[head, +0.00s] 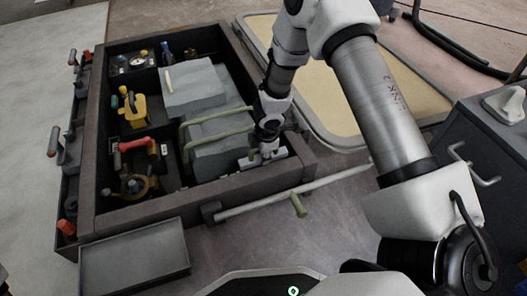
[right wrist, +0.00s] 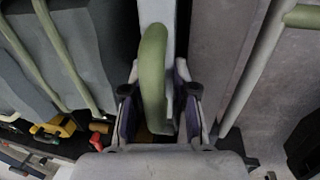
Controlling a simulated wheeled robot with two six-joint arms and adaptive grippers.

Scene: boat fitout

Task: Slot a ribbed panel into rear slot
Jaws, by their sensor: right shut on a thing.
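My right gripper (head: 266,150) reaches down into the right part of a dark open-topped box. In the right wrist view its fingers (right wrist: 160,115) are shut around a green curved handle (right wrist: 153,75). The handle sits on a narrow light grey panel (right wrist: 157,12), seen edge-on. In the head view a light grey piece (head: 246,162) shows just below the gripper, close to the box's right wall. I cannot make out ribs on it. The gripper hides the handle in the head view. I cannot tell which slot is the rear one, or whether the panel is seated. My left gripper is out of view.
The dark box (head: 150,209) holds grey blocks (head: 194,88) with green bars (head: 217,137), a yellow fitting (head: 133,110) and a red-handled one (head: 134,144). A grey tray (head: 135,262) stands in front. A pale rod (head: 262,205) with a green grip lies outside the box's right front.

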